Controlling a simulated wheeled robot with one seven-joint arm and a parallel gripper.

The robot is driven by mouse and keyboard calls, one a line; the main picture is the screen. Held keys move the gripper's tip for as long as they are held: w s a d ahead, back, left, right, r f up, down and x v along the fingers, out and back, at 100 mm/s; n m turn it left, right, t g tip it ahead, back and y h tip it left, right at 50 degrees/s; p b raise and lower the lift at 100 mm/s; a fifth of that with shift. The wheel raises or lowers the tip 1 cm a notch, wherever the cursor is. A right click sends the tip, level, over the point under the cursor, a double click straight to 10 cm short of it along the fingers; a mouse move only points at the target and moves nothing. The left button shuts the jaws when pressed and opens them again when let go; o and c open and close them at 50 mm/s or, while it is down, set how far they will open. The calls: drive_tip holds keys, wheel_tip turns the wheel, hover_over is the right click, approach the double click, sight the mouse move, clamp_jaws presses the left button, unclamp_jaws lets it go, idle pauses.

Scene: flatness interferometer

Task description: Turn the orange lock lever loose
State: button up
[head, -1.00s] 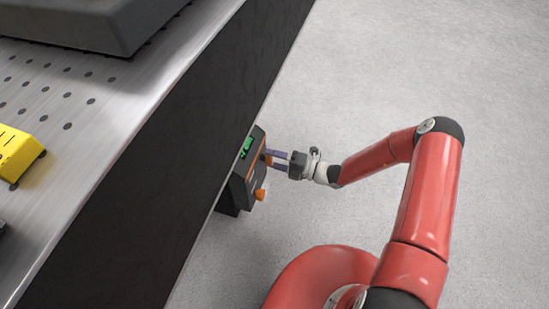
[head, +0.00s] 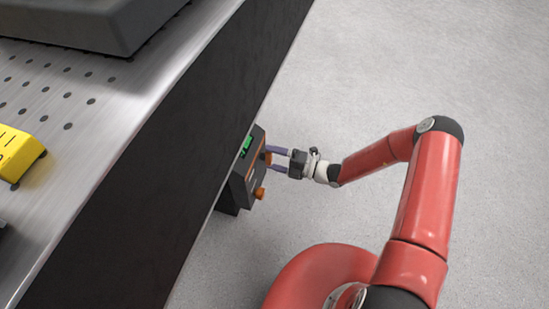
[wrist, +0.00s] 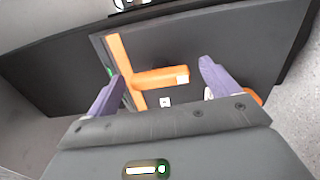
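The dark box (head: 240,178) with a green display (head: 246,147) is mounted on the black side of the bench. In the wrist view, an orange lever (wrist: 160,77) with a white patch at its end sticks out from an orange strip (wrist: 122,68) on the box face. My gripper (head: 270,158) is open at the box front in the head view. In the wrist view my gripper (wrist: 162,70) has its purple fingers on either side of the lever, apparently without gripping it. A lower orange knob (head: 260,193) is beside the fingers; the right finger partly hides an orange part in the wrist view.
The metal bench top (head: 75,95) with holes carries a yellow block (head: 18,155) and a large dark grey slab (head: 90,25). The bench's black side wall (head: 150,190) runs close along the left. Grey floor (head: 420,60) is clear on the right.

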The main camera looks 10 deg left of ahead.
drive_tip(key=d, duration=0.7)
drive_tip(key=shift+s+d, duration=0.3)
drive_tip(key=shift+d, duration=0.1)
